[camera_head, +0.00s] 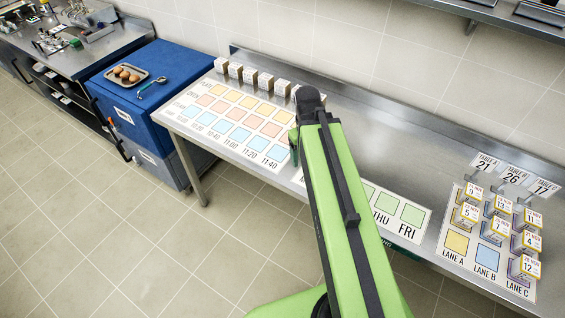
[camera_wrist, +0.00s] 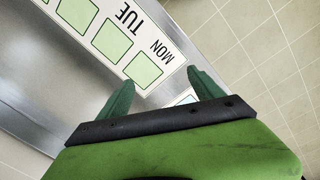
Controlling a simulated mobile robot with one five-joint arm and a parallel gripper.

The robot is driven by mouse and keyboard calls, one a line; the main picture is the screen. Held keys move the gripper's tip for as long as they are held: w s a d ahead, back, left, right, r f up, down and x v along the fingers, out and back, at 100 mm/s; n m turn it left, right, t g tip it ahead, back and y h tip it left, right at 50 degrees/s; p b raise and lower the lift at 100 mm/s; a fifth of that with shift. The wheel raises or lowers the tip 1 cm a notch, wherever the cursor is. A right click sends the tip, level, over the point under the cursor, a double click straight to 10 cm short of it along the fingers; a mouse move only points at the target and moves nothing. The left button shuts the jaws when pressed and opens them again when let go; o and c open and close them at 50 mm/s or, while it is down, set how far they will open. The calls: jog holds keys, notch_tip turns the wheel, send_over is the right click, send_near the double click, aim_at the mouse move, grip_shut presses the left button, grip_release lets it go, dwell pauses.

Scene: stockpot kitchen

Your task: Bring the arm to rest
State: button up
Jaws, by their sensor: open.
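My green arm reaches out over the steel counter (camera_head: 375,128) in the head view. My gripper (camera_wrist: 160,88) shows in the wrist view with its two green fingers spread apart and nothing between them. It is above the front edge of the counter, close to the weekday sheet (camera_wrist: 150,52) with its green squares and the words MON and TUE. In the head view the arm covers part of that sheet, where THU and FRI (camera_head: 408,220) can be read. The fingertips are mostly hidden there behind the arm.
A chart with coloured squares (camera_head: 190,125) lies on the counter's left, with several small boxes (camera_head: 235,70) behind it. Numbered boxes stand on a lane sheet (camera_head: 456,262) at right. A blue cabinet (camera_head: 150,75) bears a tray of eggs (camera_head: 107,77). The tiled floor in front is clear.

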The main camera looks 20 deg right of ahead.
jog(key=a+m, duration=0.1)
jog(key=a, duration=1.1)
jog(key=shift+w+a+m+y, duration=0.2)
jog(key=shift+a+m+y, duration=0.1)
jog(key=shift+y, duration=0.1)
jog(key=shift+f+b, duration=0.7)
jog(key=shift+r, duration=0.2)
jog(key=shift+c, duration=0.2)
